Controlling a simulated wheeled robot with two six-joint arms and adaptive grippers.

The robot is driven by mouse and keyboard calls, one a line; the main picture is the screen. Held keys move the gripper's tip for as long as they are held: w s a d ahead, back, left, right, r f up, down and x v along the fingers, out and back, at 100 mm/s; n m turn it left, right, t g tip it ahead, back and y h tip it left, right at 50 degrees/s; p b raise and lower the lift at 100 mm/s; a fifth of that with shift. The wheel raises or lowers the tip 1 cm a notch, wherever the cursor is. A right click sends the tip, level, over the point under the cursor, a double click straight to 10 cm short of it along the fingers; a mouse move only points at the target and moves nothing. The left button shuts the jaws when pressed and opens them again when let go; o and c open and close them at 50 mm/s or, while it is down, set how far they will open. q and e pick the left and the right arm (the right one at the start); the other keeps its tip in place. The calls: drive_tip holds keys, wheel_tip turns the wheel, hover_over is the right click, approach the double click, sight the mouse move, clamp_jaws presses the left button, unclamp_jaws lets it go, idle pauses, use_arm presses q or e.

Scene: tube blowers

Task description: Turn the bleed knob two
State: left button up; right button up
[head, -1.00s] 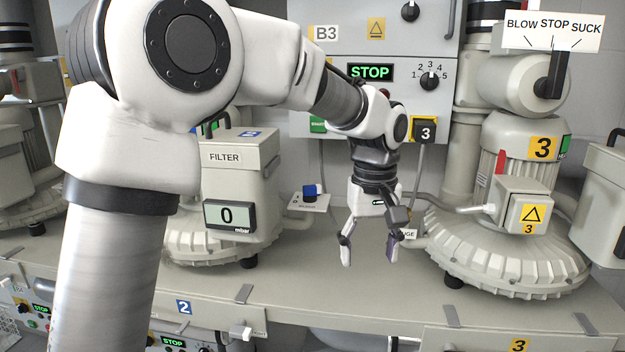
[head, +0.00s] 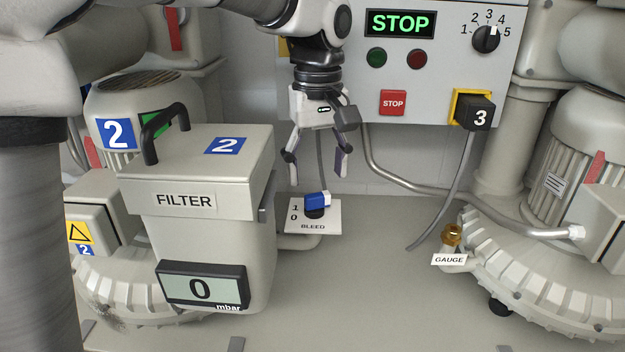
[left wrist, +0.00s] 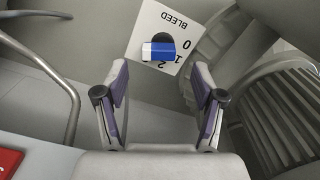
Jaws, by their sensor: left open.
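The bleed knob (head: 317,201) is blue with a white end and sits on a white plate marked BLEED (head: 328,219), with 0 and 1 visible, right of the filter box. My right gripper is not in view.
The filter box (head: 205,225) with a black handle and a display reading 0 mbar stands close on the left. A control panel (head: 440,70) showing STOP is behind. A brass gauge fitting (head: 452,235) is at right. The bench front is clear.

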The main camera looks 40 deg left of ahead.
sight(317, 195)
use_arm(q)
drive_tip(key=f, duration=0.1)
drive_tip(key=d+f, duration=0.1)
drive_tip(key=shift+s+f+p, duration=0.15)
drive_tip(key=shift+f+p, duration=0.2)
drive_tip(key=shift+f, duration=0.05)
drive_tip(key=shift+w+a+f, duration=0.4)
drive_tip(key=shift+a+f, duration=0.25)
drive_tip(key=shift+f, duration=0.2)
drive_tip(key=shift+w+a+f, duration=0.1)
drive_tip(key=shift+a, duration=0.1)
drive_tip(key=shift+s+d, duration=0.2)
drive_tip(key=shift+d, duration=0.05)
drive_tip(key=c, duration=0.6)
drive_tip(key=shift+s+d, duration=0.1)
drive_tip(key=c, duration=0.5)
